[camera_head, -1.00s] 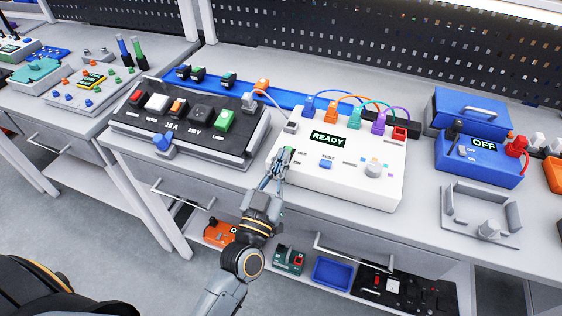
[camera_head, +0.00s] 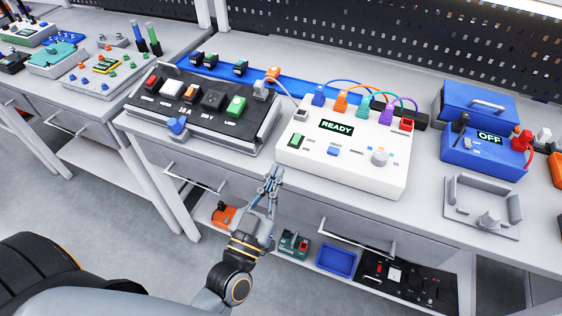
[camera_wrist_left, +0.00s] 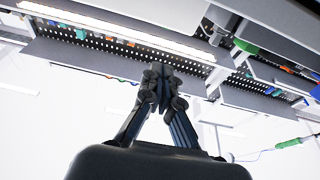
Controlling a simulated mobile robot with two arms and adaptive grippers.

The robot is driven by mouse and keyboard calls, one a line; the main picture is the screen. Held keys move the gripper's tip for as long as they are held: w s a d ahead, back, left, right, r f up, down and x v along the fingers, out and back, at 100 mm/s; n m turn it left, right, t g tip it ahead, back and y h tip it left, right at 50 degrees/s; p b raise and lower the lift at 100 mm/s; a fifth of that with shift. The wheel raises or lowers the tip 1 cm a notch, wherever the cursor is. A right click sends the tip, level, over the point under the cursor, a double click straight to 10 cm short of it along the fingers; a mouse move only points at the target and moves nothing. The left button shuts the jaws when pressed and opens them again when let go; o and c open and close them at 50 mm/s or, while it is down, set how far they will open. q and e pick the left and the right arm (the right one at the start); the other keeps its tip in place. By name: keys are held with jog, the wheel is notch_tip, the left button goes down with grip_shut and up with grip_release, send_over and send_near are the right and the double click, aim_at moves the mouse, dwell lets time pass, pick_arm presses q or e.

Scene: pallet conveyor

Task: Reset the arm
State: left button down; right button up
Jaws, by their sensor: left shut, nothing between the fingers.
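My left gripper (camera_head: 270,183) is shut and empty in the head view, in front of the bench edge and below the white tester box. In the left wrist view its fingertips (camera_wrist_left: 161,78) meet, with nothing between them. The white tester box (camera_head: 345,175) stands on the bench with its display reading READY and a green switch (camera_head: 296,140) at its left. The gripper is apart from the box. My right gripper is not in view.
A dark switch panel (camera_head: 150,118) stands left of the tester. A blue box (camera_head: 480,160) reading OFF and a grey fixture (camera_head: 470,216) stand to the right. Drawer handles (camera_head: 357,242) stick out below the bench edge. A lower shelf holds a blue bin (camera_head: 336,262).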

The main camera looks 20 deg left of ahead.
pick_arm(q)
jog(key=shift+s+f, duration=0.1)
jog(key=shift+s, duration=0.15)
dwell(0.3)
jog(key=shift+f, duration=0.1)
